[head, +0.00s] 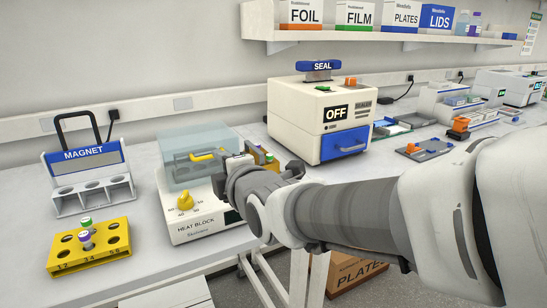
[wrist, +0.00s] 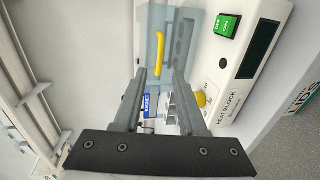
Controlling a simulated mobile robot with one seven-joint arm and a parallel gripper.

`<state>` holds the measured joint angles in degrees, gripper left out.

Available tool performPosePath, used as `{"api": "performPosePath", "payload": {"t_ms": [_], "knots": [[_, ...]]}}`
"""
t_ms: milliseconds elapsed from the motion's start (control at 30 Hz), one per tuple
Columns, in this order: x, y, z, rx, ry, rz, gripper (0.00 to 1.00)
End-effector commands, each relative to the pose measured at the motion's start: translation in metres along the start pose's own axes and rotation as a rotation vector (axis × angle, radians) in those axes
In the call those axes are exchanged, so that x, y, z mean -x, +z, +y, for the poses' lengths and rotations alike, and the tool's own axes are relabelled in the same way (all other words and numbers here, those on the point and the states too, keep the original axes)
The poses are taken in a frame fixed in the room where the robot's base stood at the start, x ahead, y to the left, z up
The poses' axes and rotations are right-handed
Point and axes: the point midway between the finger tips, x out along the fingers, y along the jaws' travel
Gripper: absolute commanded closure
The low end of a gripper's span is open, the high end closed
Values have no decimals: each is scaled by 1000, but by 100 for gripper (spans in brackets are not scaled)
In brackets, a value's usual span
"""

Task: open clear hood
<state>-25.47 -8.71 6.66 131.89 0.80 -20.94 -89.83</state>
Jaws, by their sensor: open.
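The clear hood (head: 180,172) is a see-through bluish box sitting down over the top of the white heat block (head: 190,232). Its yellow handle (head: 203,156) is on the upper side. In the wrist view the hood (wrist: 152,22) and yellow handle (wrist: 160,54) show ahead of the fingertips. My gripper (wrist: 160,72) is open and empty, its two fingers either side of the line to the handle. In the head view my gripper (head: 232,163) is at the right of the hood, close to the handle; whether it touches cannot be told.
A yellow dial (head: 185,201) is on the heat block's front. A magnet rack (head: 90,180) and yellow tube rack (head: 90,250) stand to the left. A shelf (head: 380,38) runs above.

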Motion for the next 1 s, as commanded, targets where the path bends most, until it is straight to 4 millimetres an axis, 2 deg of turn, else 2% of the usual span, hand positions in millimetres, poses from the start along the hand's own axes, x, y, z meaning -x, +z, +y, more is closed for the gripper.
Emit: {"api": "performPosePath", "payload": {"t_ms": [300,500,933,1000], "knots": [[-50,0,-2,0,0,0,59],[-71,0,0,0,0,0,59],[-78,0,0,1,1,0,59],[-78,0,0,1,1,0,70]]}}
